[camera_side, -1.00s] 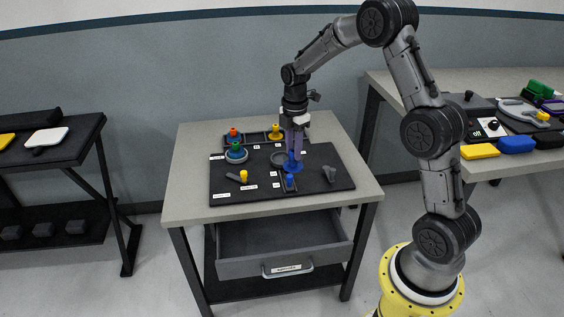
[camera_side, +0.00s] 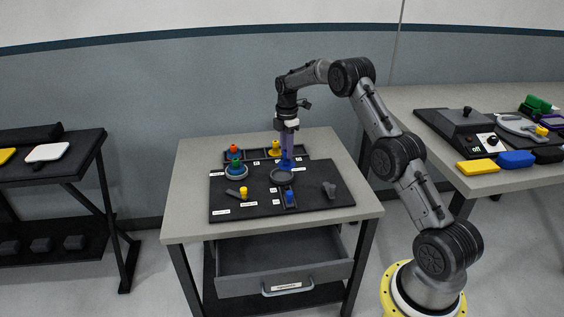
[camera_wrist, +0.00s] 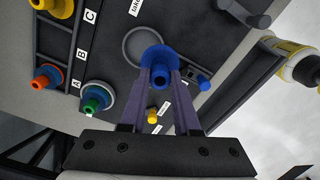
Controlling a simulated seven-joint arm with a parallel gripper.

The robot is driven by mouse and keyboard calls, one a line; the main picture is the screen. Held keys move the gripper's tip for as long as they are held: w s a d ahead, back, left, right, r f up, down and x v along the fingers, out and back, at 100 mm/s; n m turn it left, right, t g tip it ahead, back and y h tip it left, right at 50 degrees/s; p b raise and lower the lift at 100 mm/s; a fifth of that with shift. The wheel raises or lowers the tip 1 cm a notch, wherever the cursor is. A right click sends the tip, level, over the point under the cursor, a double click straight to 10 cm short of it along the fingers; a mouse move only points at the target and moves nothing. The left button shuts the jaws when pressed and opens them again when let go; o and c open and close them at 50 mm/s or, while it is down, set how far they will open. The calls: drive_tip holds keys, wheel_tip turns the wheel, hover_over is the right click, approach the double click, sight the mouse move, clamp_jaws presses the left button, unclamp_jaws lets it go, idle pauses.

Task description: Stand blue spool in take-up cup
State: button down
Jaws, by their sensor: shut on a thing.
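My gripper (camera_side: 286,156) is shut on the blue spool (camera_side: 285,164). In the wrist view the blue spool (camera_wrist: 160,64) sits between the two fingertips (camera_wrist: 160,76), its hub facing the camera. The take-up cup appears to be the round grey ring (camera_side: 282,177) on the dark mat. In the wrist view the ring (camera_wrist: 128,47) lies beside and partly behind the spool, which hides its lower right part. In the side view the spool shows at the ring's far edge. I cannot tell its height above the mat.
Green-and-blue (camera_side: 236,166) and red (camera_side: 234,155) spools stand left, a yellow spool (camera_side: 276,149) at the back. A yellow peg (camera_side: 243,193), blue peg (camera_side: 290,196) and grey piece (camera_side: 329,189) are near the mat's front. A drawer (camera_side: 285,270) hangs open below.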

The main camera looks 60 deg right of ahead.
drive_tip(key=w+f, duration=0.1)
drive_tip(key=f, duration=0.1)
drive_tip(key=w+d+f, duration=0.1)
drive_tip(key=w, duration=0.1)
drive_tip(key=shift+d+f, duration=0.2)
drive_tip(key=shift+f, duration=1.7)
drive_tip(key=shift+f, duration=0.1)
drive_tip(key=c, duration=0.6)
unclamp_jaws()
drive_tip(key=shift+c, duration=0.2)
